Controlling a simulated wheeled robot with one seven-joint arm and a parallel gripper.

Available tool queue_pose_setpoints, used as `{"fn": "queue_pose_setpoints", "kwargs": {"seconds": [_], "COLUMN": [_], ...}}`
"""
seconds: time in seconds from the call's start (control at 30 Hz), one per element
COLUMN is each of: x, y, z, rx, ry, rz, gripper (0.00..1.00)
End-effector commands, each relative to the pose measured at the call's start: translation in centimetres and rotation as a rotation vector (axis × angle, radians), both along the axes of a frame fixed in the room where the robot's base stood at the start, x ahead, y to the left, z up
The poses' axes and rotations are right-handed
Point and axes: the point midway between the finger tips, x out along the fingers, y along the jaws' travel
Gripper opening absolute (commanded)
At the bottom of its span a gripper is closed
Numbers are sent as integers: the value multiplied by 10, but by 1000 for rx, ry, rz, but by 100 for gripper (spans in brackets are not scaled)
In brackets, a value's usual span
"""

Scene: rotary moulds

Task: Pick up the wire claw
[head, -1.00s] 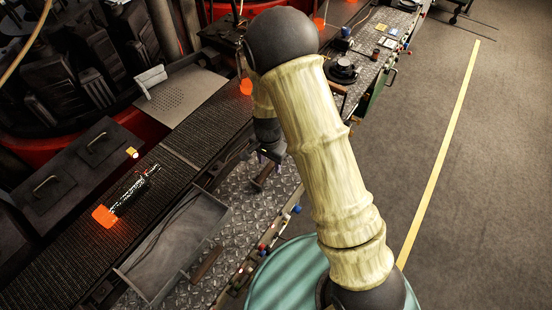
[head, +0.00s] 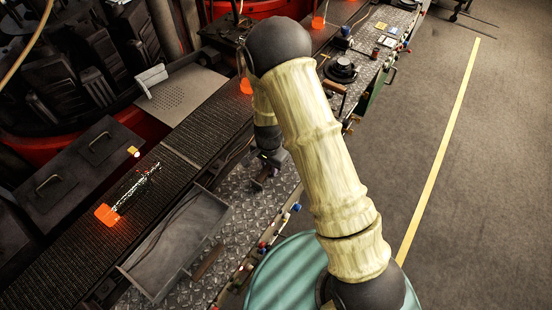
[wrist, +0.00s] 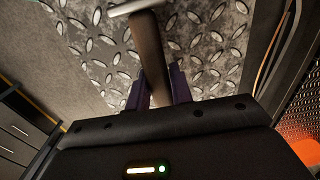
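A tool with a brown handle and a pale metal crosspiece, which I take to be the wire claw (wrist: 149,47), lies over the diamond-plate bench top in the wrist view. My gripper (wrist: 159,72) has its purple fingers on either side of the handle. The fingers look open, and I cannot tell whether either touches it. In the head view, my gripper (head: 266,178) is low over the plate, right of the grey tray; the tool there is mostly hidden by the gripper.
The grey tray (head: 137,264) holds a thin wire-like piece. A brown handle (head: 208,262) lies beside it. Glowing orange glass (head: 107,215) rests on the dark conveyor. Knobs (head: 296,207) line the bench's front edge. The floor to the right is open.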

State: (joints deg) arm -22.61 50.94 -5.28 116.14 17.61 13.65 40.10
Motion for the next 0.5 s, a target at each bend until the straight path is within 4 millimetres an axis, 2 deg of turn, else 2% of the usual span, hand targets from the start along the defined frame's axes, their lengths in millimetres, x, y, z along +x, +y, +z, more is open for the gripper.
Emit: {"fn": "queue_pose_setpoints", "kwargs": {"seconds": [0.03, 0.1, 0.5], "x": [0, 0, 1], "y": [0, 0, 0], "z": [0, 0, 5], "rx": [0, 0, 1], "ry": [0, 0, -2], "rz": [0, 0, 0], "gripper": [12, 0, 0]}}
